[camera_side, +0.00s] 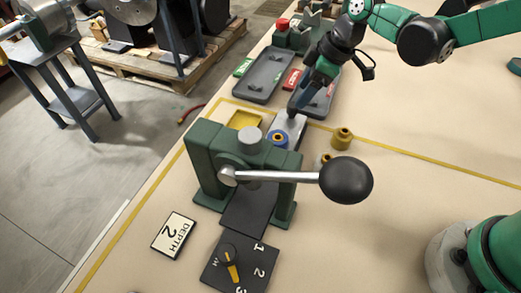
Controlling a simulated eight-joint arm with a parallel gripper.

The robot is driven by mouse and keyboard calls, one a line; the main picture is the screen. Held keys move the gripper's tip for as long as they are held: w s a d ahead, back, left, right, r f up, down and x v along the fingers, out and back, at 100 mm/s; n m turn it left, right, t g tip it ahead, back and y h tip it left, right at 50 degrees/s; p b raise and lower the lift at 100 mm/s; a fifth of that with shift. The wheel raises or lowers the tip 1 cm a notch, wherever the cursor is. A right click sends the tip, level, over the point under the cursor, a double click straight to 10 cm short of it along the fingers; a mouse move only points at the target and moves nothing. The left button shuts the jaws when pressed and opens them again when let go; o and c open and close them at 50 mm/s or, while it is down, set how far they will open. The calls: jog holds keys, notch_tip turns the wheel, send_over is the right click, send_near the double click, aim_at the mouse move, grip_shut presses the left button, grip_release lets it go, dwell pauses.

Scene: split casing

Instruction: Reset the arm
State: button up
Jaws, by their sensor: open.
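My gripper (305,97) points down at the upper middle of the side view, at the far end of the grey rail behind the green press. My green and black arm reaches to it from the upper right. The jaws are open, but the fingertips are small and I cannot make out anything between them. The green press (208,160) stands in the middle with a long lever (345,180) ending in a black ball.
Dark trays (262,78) lie at the back, one partly behind my gripper. Brass-coloured parts (342,138) stand right of the press. A dial plate (262,262) and a "DEPTH 2" card (174,236) lie in front. The table's right side is mostly clear.

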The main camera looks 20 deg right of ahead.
jog(key=shift+v, duration=0.85)
jog(key=shift+s+d+r, duration=0.1)
jog(key=shift+r, duration=0.05)
jog(key=s+d+r+m+t+h, duration=0.3)
jog(key=s+d+r+m+t, duration=0.1)
jog(key=s+d+m, duration=0.4)
jog(key=shift+s+d+r+m+t+h, duration=0.25)
jog(key=shift+s+r+m, duration=0.3)
jog(key=shift+s+m, duration=1)
jog(key=shift+s, duration=0.1)
